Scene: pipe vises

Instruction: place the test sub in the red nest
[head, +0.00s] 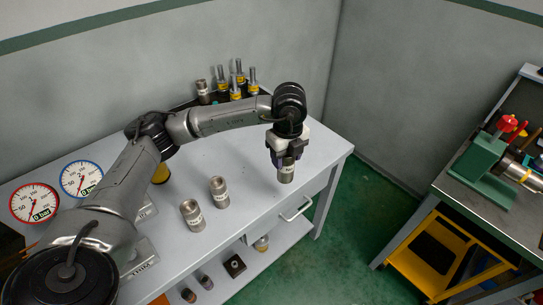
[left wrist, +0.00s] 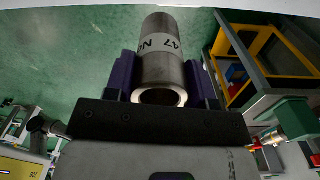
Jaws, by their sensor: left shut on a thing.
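My left gripper (head: 286,160) is shut on a short hollow steel sub (head: 287,174) with a pale label band. It holds the sub upright in the head view, over the right part of the grey bench (head: 255,205). In the left wrist view the sub (left wrist: 163,62) sits between two purple fingers, its open end facing the camera. Its label seems to read 47 and letters. Two similar labelled subs, a nearer one (head: 192,215) and a farther one (head: 219,192), stand on the bench. I cannot make out a red nest. My right gripper is not in view.
A red-rimmed gauge (head: 35,203) and a blue-rimmed gauge (head: 81,178) stand at left. Several plugs (head: 237,86) stand in a dark rack at the back. A green vise (head: 483,168) is on another bench at right. A lower shelf (head: 222,278) holds small parts.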

